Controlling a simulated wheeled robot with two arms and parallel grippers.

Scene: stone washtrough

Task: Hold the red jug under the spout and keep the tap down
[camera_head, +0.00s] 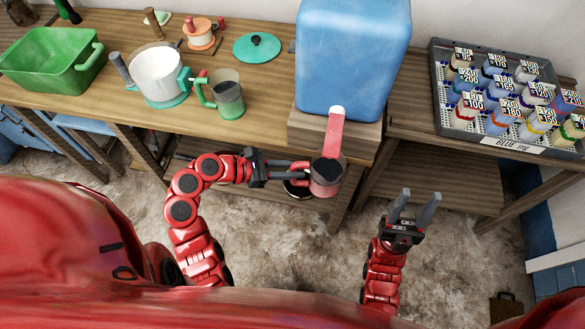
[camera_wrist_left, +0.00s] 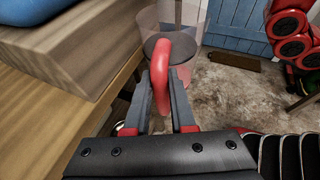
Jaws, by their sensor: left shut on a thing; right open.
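The red jug (camera_head: 326,189) is see-through with a dark round area inside. It hangs in front of the bench edge, beneath the red tap lever (camera_head: 334,132) with its white end. My left gripper (camera_head: 301,171) is shut on the jug's handle. In the left wrist view the red handle (camera_wrist_left: 172,62) sits between the fingers, with the jug (camera_wrist_left: 184,75) beyond. The lever overlaps the jug's rim in the head view, so the spout and the gap are hidden. My right gripper (camera_head: 414,207) is open and empty, right of the jug and apart from the lever.
A blue tank (camera_head: 352,55) stands on a wooden block (camera_head: 362,135). Left on the bench are a green basin (camera_head: 50,66), a white pot (camera_head: 157,75) and a green mug (camera_head: 229,98). A crate of labelled bottles (camera_head: 462,131) is at right.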

